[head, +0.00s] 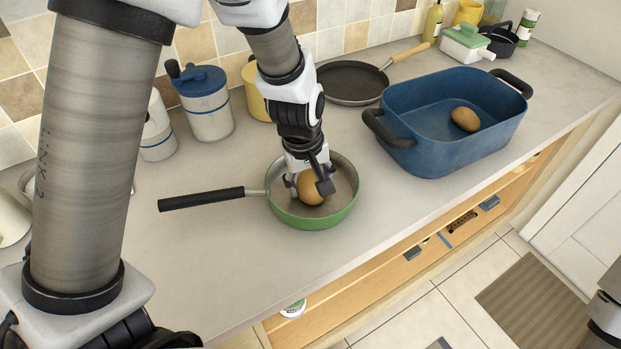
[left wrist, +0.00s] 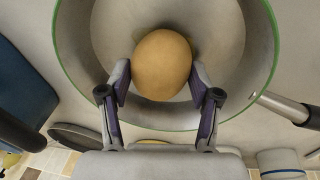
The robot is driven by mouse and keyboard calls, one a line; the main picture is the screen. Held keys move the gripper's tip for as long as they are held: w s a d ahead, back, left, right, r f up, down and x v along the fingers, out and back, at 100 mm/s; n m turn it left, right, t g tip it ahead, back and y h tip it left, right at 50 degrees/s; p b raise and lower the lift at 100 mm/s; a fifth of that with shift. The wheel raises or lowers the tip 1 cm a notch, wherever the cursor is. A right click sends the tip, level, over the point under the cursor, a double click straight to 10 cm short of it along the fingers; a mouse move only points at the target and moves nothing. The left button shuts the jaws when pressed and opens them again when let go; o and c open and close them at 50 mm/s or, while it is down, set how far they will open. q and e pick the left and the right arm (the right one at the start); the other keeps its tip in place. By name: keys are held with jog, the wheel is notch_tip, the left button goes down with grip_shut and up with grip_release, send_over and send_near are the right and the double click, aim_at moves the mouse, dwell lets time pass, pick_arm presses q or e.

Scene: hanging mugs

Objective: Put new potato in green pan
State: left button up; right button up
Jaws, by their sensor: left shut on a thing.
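The green pan (head: 312,217) stands on the counter with its black handle pointing left. It also shows in the left wrist view (left wrist: 85,60), with its green rim around the potato. One new potato (head: 311,188) is within the pan's rim, and it shows in the left wrist view (left wrist: 162,65). My left gripper (head: 308,184) reaches down into the pan and is shut on this potato, with a finger on each side. I cannot tell whether the potato touches the pan's bottom. Another potato (head: 465,119) lies in the blue roasting dish (head: 440,151). My right gripper is not in view.
A dark frying pan (head: 352,82) lies behind the green pan. A blue-lidded jar (head: 207,112) and a yellow container (head: 256,95) stand near the tiled wall. A white dish with a green lid (head: 466,42) is at the back right. The counter's front is clear.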

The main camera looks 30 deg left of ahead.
aim_at(304, 191)
pick_arm(q)
jog(key=shift+s+d+r, duration=0.2)
jog(key=shift+s, duration=0.1)
jog(key=shift+f, duration=0.15)
jog(key=o, duration=1.4)
jog(key=shift+w+a+f, duration=0.1)
jog(key=shift+w+f, duration=0.05)
jog(key=shift+c, duration=0.2)
notch_tip(304, 191, up, 12)
jog(key=s+p, duration=0.1)
jog(key=s, duration=0.1)
jog(key=shift+r, duration=0.2)
jog(key=shift+a, duration=0.1)
